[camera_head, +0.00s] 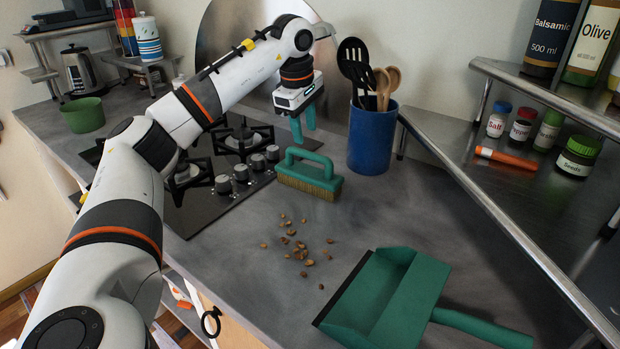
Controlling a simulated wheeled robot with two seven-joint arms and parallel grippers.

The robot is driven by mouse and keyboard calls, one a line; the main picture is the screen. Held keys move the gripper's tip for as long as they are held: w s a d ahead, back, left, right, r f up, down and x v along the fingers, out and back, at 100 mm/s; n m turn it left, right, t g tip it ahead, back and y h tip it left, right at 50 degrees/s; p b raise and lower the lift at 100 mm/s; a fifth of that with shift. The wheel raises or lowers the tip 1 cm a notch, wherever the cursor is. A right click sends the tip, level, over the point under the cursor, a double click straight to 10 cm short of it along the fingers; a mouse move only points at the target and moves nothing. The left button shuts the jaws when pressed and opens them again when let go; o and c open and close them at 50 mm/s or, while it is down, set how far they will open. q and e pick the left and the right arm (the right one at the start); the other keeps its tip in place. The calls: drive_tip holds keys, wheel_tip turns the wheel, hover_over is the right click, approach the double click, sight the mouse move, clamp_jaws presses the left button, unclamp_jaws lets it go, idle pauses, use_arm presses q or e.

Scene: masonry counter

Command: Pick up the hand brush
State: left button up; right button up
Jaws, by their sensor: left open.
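The hand brush (309,174) is teal with a looped handle and tan bristles. It stands bristles down on the grey counter, between the stove and the blue utensil pot. My left gripper (303,127) has teal fingers pointing down, above and behind the brush handle in the picture. It is open and apart from the brush, with nothing between its fingers. My right gripper does not show.
Brown crumbs (295,243) lie scattered in front of the brush. A teal dustpan (389,299) lies at the front right. The blue pot (372,138) with utensils stands close right of the brush. The stove (225,185) is at left, and a metal shelf (500,165) with jars is at right.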

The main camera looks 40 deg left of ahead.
sight(308, 152)
use_arm(q)
drive_tip(key=f, duration=0.2)
drive_tip(key=w+f, duration=0.1)
drive_tip(key=f, duration=0.5)
drive_tip(key=shift+w+a, duration=0.15)
drive_tip(key=shift+w, duration=0.1)
clamp_jaws()
